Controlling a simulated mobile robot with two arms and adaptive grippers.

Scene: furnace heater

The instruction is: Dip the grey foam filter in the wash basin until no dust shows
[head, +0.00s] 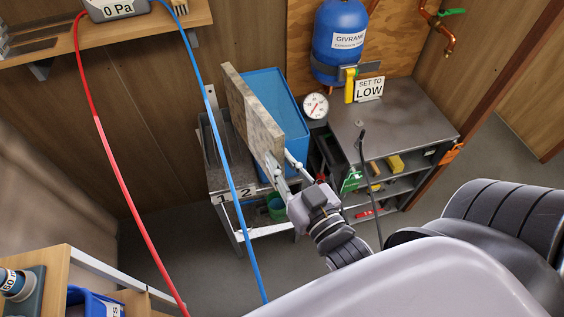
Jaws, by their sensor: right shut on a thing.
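The grey foam filter (251,117) is a thick slab, speckled brown and grey, so dust shows on its visible faces. My right gripper (283,175) is shut on its near end and holds it edge-up, tilted. The blue wash basin (283,95) stands on a small metal cart, behind and right of the filter in the head view. The filter overlaps the basin's left part; I cannot tell whether any of it is over the rim. My left gripper is out of view.
The cart (225,180) carries the labels 1 and 2 and a green bucket (277,207) below. A metal bench (385,120) with a gauge (315,106) and shelves stands to the right. Red (122,190) and blue (222,150) hoses hang across the left, the blue one in front of the cart.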

